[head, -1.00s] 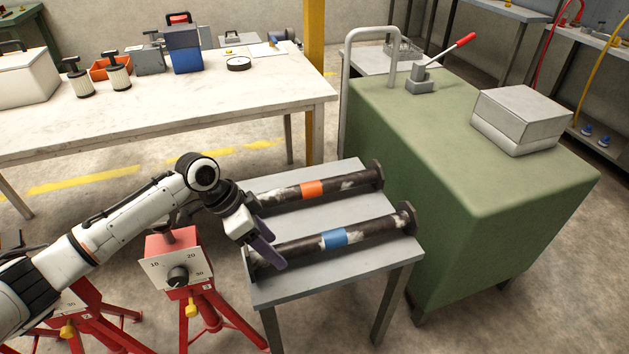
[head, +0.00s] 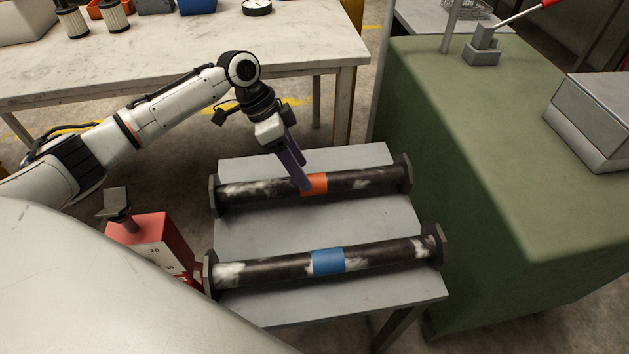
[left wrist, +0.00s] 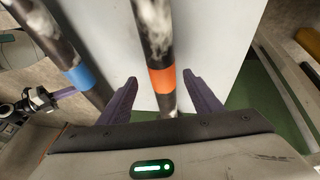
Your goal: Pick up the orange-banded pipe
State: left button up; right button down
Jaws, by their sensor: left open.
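The orange-banded pipe (head: 355,180) is a dark, scuffed pipe with end flanges, lying across the far part of a grey table (head: 335,222). My left gripper (head: 303,184) is open and points down at it, just left of the orange band (head: 318,184). In the left wrist view the pipe (left wrist: 153,30) runs between the two spread purple fingers of my left gripper (left wrist: 160,82), apart from both in the picture. Its depth between them is unclear.
A similar blue-banded pipe (head: 385,254) lies parallel on the near part of the table. A green cabinet (head: 480,160) stands close on the right, a white workbench (head: 180,60) behind. A red stand (head: 150,240) is at the left.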

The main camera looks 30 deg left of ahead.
aim_at(309, 176)
pick_arm(q)
jog(key=x, duration=0.6)
jog(key=shift+w+d+f+b, duration=0.1)
jog(key=shift+w+f+b, duration=0.05)
jog(key=shift+w+b, duration=0.15)
grip_shut()
jog(key=shift+w+r, duration=0.1)
jog(key=shift+r, duration=0.2)
